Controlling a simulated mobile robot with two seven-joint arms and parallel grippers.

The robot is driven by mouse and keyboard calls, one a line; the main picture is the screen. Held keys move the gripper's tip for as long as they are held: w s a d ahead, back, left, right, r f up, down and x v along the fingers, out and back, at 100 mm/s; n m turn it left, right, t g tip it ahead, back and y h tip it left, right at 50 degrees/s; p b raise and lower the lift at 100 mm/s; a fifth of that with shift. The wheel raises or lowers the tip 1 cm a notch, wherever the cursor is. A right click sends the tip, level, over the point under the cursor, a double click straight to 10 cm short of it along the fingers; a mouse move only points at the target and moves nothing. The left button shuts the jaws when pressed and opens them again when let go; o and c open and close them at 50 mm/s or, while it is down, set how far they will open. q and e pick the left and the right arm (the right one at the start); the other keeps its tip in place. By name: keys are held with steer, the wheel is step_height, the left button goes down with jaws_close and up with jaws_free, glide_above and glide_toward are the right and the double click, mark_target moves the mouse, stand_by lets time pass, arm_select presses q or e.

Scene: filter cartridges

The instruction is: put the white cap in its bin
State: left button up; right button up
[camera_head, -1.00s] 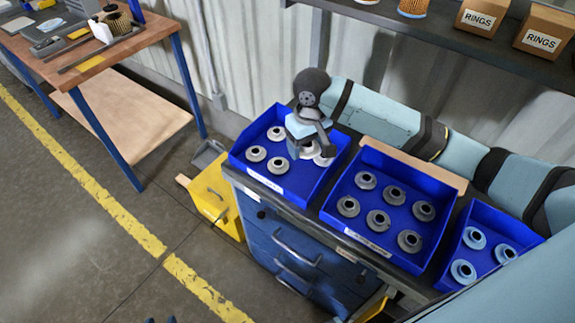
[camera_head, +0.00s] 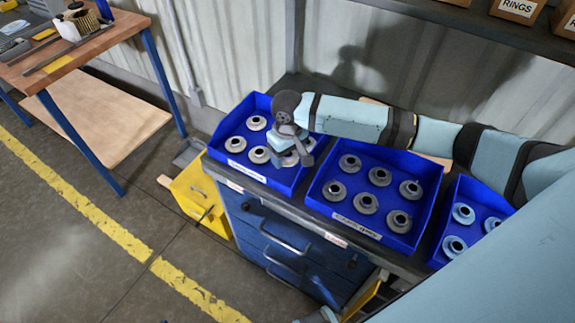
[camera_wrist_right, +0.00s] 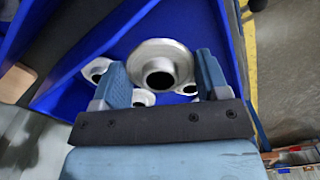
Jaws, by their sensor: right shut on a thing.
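My right gripper (camera_head: 294,150) reaches into the left blue bin (camera_head: 228,172), near its right side. In the right wrist view its two fingers (camera_wrist_right: 162,82) are shut on a pale grey-white flanged cap (camera_wrist_right: 152,54) with a dark round hole. The cap looks larger than the ones around it, so it seems nearer the camera. Other similar white caps (camera_head: 236,144) lie in the same bin, some partly hidden by the gripper. The bin's label is too small to read. My left gripper is not clearly in view.
A middle blue bin (camera_head: 318,204) holds several greyer caps, and a right blue bin (camera_head: 436,252) holds light blue ones. All stand on a blue drawer cabinet (camera_head: 262,232). A yellow box (camera_head: 194,203) stands on the floor beside it. A shelf (camera_head: 440,15) with boxes hangs above.

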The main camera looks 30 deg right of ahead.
mark_target(288, 172)
step_height(288, 172, down, 5)
steer(key=shift+r, duration=0.15)
steer(key=shift+f, duration=0.2)
steer(key=shift+f, duration=0.1)
steer(key=o, duration=0.9)
step_height(288, 172, up, 12)
steer(key=shift+r, duration=0.2)
